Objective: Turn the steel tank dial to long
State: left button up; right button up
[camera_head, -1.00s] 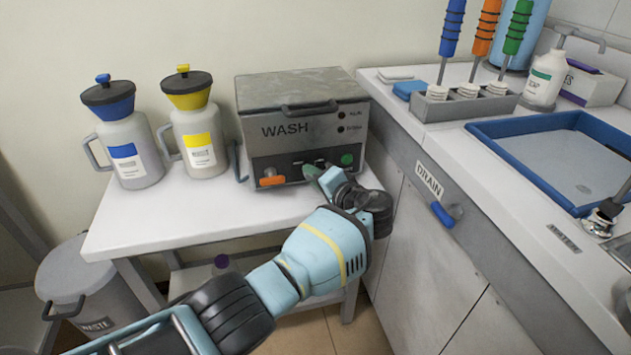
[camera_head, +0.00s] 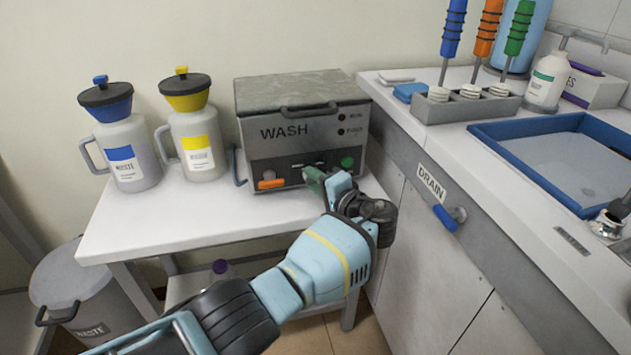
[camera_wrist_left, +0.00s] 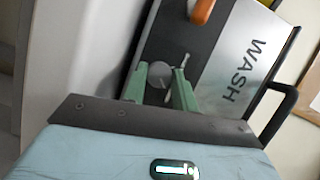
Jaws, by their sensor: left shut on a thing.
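The steel tank (camera_head: 304,102) is a grey box marked WASH with a dark front panel, standing on the white side table. In the left wrist view its panel (camera_wrist_left: 232,62) appears tilted. A round grey dial (camera_wrist_left: 160,76) with a small pointer shows between the two green fingers. My left gripper (camera_head: 312,180) is at the lower part of the panel, between the orange switch (camera_head: 271,184) and the green button (camera_head: 347,162). It also shows in the left wrist view (camera_wrist_left: 157,84), its fingers shut around the dial. In the head view the gripper hides the dial. My right gripper is not in view.
Two waste jugs, blue-topped (camera_head: 128,150) and yellow-topped (camera_head: 198,142), stand left of the tank on the white table (camera_head: 150,232). A counter (camera_head: 455,140) with a blue-rimmed tray (camera_head: 545,128) is close on the right. A waste bin (camera_head: 80,290) stands lower left.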

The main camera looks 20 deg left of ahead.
pick_arm(q)
jog(key=o, duration=1)
jog(key=shift+s+d+r, duration=0.1)
jog(key=shift+s+d, duration=0.1)
jog(key=shift+d, duration=0.25)
jog(key=p+v, duration=0.1)
jog(key=v, duration=0.6)
jog(key=shift+a, duration=0.1)
